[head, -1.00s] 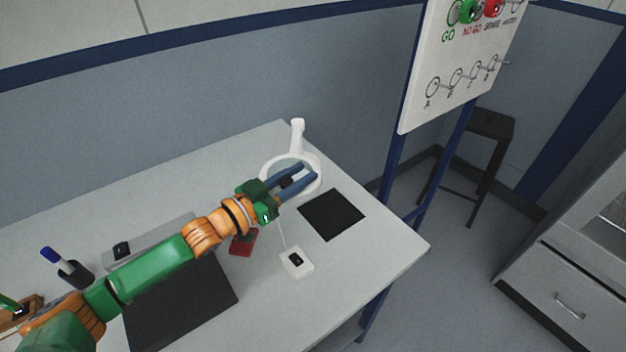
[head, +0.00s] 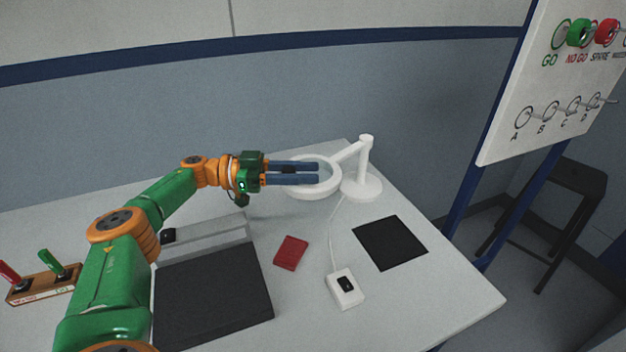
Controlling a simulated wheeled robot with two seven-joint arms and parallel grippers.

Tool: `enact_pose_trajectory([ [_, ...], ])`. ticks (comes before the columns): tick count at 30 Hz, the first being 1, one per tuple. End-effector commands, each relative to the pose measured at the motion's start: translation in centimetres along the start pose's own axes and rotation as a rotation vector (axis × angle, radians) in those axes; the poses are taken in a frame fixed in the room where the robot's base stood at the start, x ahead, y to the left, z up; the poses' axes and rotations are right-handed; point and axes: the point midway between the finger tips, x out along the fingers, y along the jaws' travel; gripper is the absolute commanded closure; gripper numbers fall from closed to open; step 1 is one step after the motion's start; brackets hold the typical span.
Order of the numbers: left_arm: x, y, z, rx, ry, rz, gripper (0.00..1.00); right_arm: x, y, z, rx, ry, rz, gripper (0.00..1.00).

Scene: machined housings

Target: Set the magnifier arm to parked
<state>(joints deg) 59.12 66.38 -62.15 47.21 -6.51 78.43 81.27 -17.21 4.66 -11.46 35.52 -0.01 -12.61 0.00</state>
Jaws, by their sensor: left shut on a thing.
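The white magnifier stands on its round base (head: 368,188) near the back right of the table. Its arm (head: 349,151) reaches left from the top of the post to the ring-shaped lens head (head: 330,188). My left gripper (head: 318,173) comes in from the left, with its blue fingers lying across the ring. The fingers are shut on the magnifier's head, with a small dark part showing between them. What exactly they grip is partly hidden. My right gripper is not in view.
A white switch box (head: 346,291) on a cord, a red pad (head: 290,252) and a black mat (head: 390,243) lie in front of the magnifier. A dark plate (head: 215,300) lies further left. A pegboard (head: 560,90) stands beyond the table's right edge.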

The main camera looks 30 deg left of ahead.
Motion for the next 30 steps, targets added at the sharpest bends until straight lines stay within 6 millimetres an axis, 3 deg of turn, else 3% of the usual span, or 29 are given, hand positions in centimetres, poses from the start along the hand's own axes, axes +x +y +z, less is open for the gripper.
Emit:
enact_pose_trajectory([
  [12,-0.1,-0.1,-0.2,0.002,0.005,0.003,1.0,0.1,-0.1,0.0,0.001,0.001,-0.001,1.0],
  [13,-0.1,-0.1,-0.2,0.002,0.006,0.003,0.63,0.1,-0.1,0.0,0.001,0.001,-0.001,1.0],
  [16,-0.1,-0.1,-0.2,0.002,0.005,0.003,0.37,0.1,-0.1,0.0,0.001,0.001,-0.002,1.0],
  [25,-0.3,-0.1,0.0,0.002,0.003,0.003,0.37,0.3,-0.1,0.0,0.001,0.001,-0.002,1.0],
  [30,-3.5,-0.3,0.6,0.006,0.004,-0.003,0.37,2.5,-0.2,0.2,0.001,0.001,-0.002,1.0],
])
